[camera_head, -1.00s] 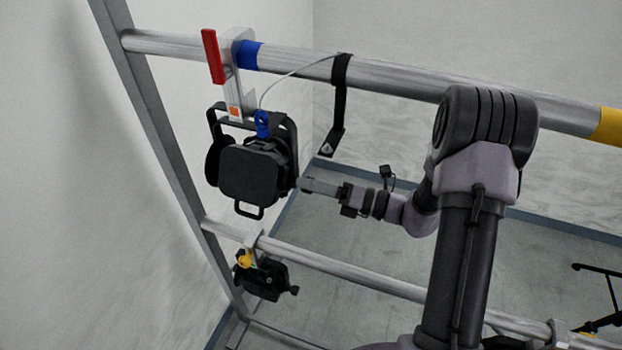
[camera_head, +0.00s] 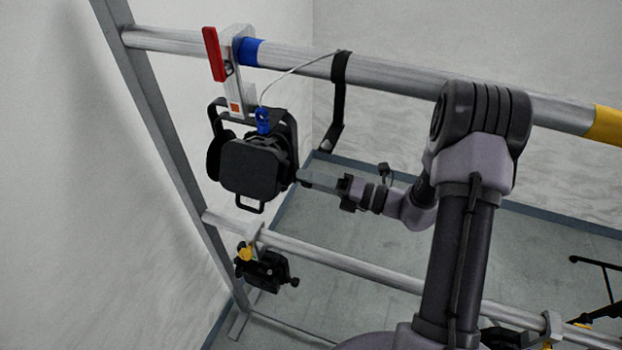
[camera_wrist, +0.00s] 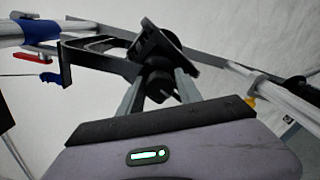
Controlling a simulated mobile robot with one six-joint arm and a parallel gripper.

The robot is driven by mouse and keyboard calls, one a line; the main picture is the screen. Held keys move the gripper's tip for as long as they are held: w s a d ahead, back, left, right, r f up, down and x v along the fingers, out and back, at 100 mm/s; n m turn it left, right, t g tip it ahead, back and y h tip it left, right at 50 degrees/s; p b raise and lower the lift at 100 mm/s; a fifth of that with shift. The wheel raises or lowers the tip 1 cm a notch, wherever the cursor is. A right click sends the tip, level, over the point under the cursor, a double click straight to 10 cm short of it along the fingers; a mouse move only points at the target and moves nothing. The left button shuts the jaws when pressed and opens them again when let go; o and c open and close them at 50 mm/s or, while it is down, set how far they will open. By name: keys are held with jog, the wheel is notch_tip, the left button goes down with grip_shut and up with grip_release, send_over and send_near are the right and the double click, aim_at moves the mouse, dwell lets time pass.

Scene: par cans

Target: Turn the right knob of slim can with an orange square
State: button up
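The slim can (camera_head: 252,168) is black and hangs from the upper pipe by a clamp with a red lever. A small orange square (camera_head: 235,107) is on the clamp's pale body. In the wrist view the can (camera_wrist: 163,43) is at top centre, beside its yoke (camera_wrist: 92,60). My gripper (camera_head: 303,177) reaches the can's right side from the right. In the wrist view its two fingers (camera_wrist: 158,90) are on either side of the dark right knob (camera_wrist: 159,86) and appear closed on it. The knob's contact faces are hidden by the fingers.
The upper pipe (camera_head: 410,86) has blue and yellow tape and a black hanging strap (camera_head: 339,100). A second fixture (camera_head: 263,270) with a yellow mark hangs on the lower pipe (camera_head: 370,275). A wall is close at left. Floor is open behind my wrist.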

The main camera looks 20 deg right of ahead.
jog(key=shift+o, duration=0.9)
jog(key=b+v, duration=0.3)
jog(key=v, duration=1.4)
jog(key=shift+s+d, duration=0.15)
